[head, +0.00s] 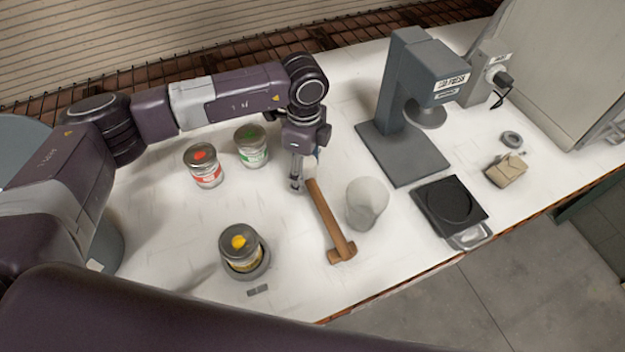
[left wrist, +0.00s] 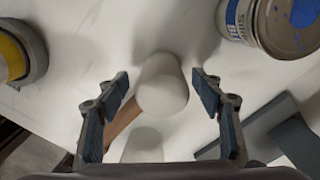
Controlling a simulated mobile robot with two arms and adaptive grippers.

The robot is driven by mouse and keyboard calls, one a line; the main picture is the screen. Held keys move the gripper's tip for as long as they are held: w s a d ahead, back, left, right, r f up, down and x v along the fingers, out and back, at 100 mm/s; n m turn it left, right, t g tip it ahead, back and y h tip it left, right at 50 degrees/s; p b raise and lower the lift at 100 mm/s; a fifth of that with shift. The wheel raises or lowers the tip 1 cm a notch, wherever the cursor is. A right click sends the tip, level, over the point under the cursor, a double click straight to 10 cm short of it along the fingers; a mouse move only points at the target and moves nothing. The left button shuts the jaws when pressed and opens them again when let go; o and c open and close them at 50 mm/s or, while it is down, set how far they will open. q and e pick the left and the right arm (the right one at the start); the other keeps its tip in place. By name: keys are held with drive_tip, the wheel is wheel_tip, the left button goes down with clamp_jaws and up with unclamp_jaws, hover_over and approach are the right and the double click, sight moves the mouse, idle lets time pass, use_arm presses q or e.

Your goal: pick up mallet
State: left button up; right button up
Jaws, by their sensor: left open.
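The mallet (head: 327,217) lies on the white table, its brown wooden handle running from below my left gripper toward the table's front edge. A short wooden crosspiece is at its near end. My left gripper (head: 298,182) is above the far end of the mallet, pointing down, and partly hides it. In the left wrist view a pale rounded block (left wrist: 162,85) shows between the two spread fingers, with the brown handle (left wrist: 122,126) leading off to the lower left. The left gripper (left wrist: 163,88) is open; I see no finger contact. My right gripper is not in view.
Red (head: 204,165), green (head: 251,146) and yellow (head: 241,247) marked cans stand left. A blue-marked can (left wrist: 275,22) is close by in the wrist view. A whitish cup (head: 367,203) stands right of the handle. A press (head: 405,110) and black scale (head: 449,203) are farther right.

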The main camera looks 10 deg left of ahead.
use_arm(q)
wheel_tip(320, 180, down, 2)
drive_tip(key=shift+w+f, duration=0.1)
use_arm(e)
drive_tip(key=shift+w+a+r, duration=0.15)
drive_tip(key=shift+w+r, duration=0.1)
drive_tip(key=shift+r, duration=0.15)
use_arm(q)
drive_tip(key=c, duration=1.3)
drive_tip(key=shift+c, duration=0.7)
drive_tip(key=shift+r, duration=0.2)
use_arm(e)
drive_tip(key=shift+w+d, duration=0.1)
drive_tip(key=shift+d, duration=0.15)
